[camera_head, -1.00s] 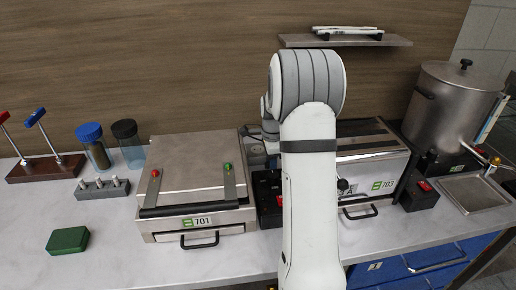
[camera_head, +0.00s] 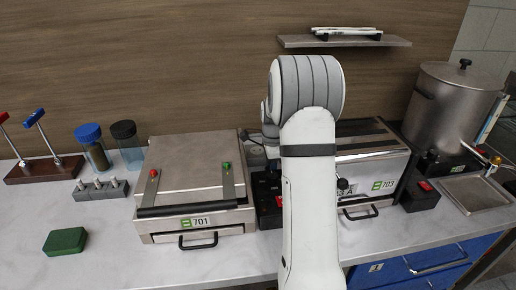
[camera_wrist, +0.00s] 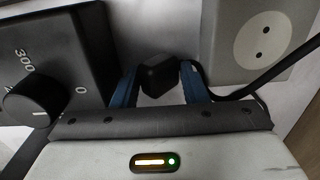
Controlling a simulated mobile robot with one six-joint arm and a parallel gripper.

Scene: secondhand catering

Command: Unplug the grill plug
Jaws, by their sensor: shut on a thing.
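In the wrist view, my gripper (camera_wrist: 158,70) has its two blue fingers on either side of a black plug (camera_wrist: 158,77) and is shut on it. A grey socket plate (camera_wrist: 243,62) with a round face and two bare holes is to the right of the plug. The plug appears apart from this face. A black cable (camera_wrist: 268,78) runs from near the right finger to the right edge. In the head view, my arm hides the gripper and the plug. The grill marked 701 (camera_head: 190,162) stands left of my arm; the one marked 703 (camera_head: 375,150) is partly behind it.
A black control box with a dial (camera_wrist: 40,65) is close on the left in the wrist view. In the head view, a steel pot (camera_head: 450,105) stands at the right and a wall shelf (camera_head: 295,41) hangs above. The counter's front left is clear around a green block (camera_head: 65,241).

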